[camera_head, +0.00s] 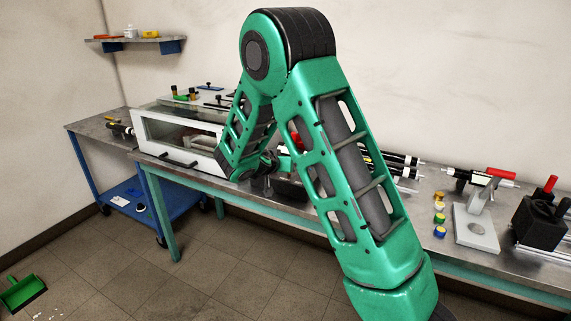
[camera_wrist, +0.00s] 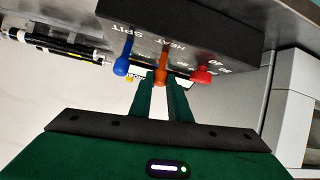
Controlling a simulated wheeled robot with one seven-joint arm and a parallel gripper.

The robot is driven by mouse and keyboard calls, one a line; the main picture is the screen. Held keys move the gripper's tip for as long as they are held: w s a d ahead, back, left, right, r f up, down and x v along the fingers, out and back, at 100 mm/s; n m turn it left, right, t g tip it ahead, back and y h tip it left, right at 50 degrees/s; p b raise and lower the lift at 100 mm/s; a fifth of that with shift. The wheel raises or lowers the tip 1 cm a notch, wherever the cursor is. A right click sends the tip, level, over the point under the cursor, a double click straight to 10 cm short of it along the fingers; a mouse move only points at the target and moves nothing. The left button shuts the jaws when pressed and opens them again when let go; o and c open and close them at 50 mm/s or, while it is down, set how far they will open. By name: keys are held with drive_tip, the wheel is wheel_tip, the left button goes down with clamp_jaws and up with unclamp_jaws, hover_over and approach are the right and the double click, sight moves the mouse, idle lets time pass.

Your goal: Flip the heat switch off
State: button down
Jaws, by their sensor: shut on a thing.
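The black control box (camera_wrist: 190,35) fills the top of the wrist view, with white lettering that reads SPIT and HEAT. The heat switch (camera_wrist: 161,72) is an orange lever beside the HEAT label. My gripper (camera_wrist: 160,80) has its two green fingers on either side of this lever and is shut on it. A blue lever (camera_wrist: 122,65) stands to its left by SPIT and a red lever (camera_wrist: 202,75) to its right. In the head view the box (camera_head: 290,189) is partly hidden behind my arm, and the levers cannot be made out there.
A white glass-fronted cabinet (camera_head: 180,137) stands on the bench left of my arm. A black and white rod-like tool (camera_wrist: 50,42) lies left of the box in the wrist view. A grey stand (camera_head: 476,228) and small coloured pots (camera_head: 439,219) are at the right.

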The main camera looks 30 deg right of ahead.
drive_tip(key=shift+a+f+t+h, duration=0.25)
drive_tip(key=shift+a+t+h, duration=0.05)
drive_tip(key=shift+a, duration=0.1)
drive_tip(key=shift+s, duration=0.1)
drive_tip(key=c, duration=1.7)
unclamp_jaws()
drive_tip(key=shift+o, duration=0.2)
drive_tip(key=shift+d, duration=0.1)
drive_tip(key=shift+s, duration=0.1)
drive_tip(key=v, duration=1)
drive_tip(key=shift+a, duration=0.4)
